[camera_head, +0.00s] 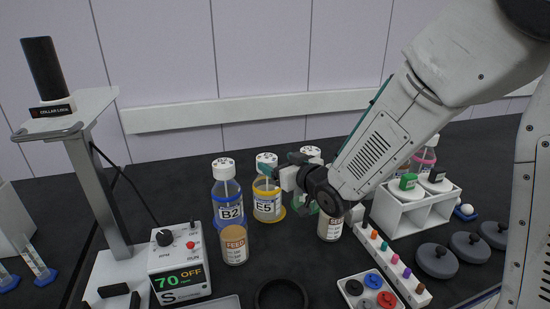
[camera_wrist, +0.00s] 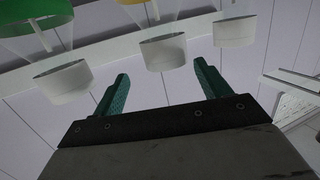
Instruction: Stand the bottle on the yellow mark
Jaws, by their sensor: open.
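Several white-capped bottles stand in a row on the dark bench in the head view. Bottle B2 (camera_head: 228,206) has a blue label band. Bottle E5 (camera_head: 267,204) has a yellow band and stands on a yellow mark (camera_head: 281,214), partly hidden beneath it. A third white cap (camera_head: 310,151) shows behind my gripper, its bottle mostly hidden. My gripper (camera_head: 286,167) is open and empty beside E5's upper part. In the wrist view, teal fingers (camera_wrist: 160,83) are spread apart, with an inverted yellow-banded bottle's cap (camera_wrist: 163,52) beyond the gap and other caps either side.
Two brown FEED jars (camera_head: 234,246) (camera_head: 330,227) stand in front. A stirrer box (camera_head: 178,266) reading 70 OFF is at left. A white rack (camera_head: 422,208), a strip of coloured pegs (camera_head: 393,264) and grey discs (camera_head: 437,261) are at right. A black ring (camera_head: 281,295) lies in front.

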